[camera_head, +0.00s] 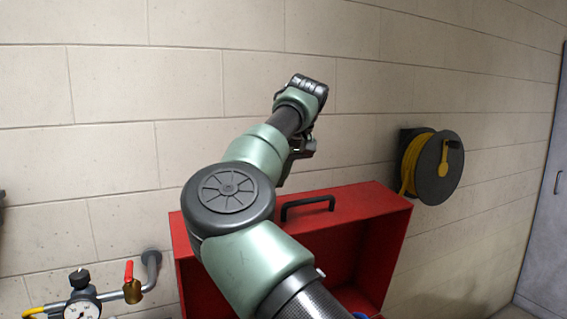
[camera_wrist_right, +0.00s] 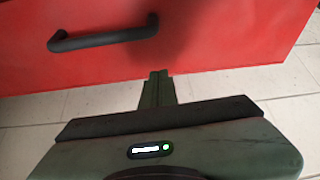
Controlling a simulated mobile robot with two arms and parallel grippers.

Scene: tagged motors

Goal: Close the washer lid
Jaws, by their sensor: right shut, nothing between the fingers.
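The red washer lid (camera_head: 365,200) stands raised in the head view, with its hollow underside facing me and a black handle (camera_head: 307,203) on its upper face. My right arm crosses in front and hides part of it. My right gripper (camera_head: 302,150) is above and behind the lid's upper edge, near the wall. In the right wrist view the lid's red face (camera_wrist_right: 220,40) and handle (camera_wrist_right: 105,37) fill the top. There the right gripper's fingers (camera_wrist_right: 158,77) are together and empty, overlapping the lid's edge in the picture; contact cannot be told. My left gripper is not in view.
A pale block wall (camera_head: 110,150) stands close behind the lid. A yellow hose reel (camera_head: 432,167) is mounted right of it. A gauge (camera_head: 82,308) and a red-handled valve (camera_head: 131,285) are at lower left. A grey cabinet (camera_head: 548,220) is at far right.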

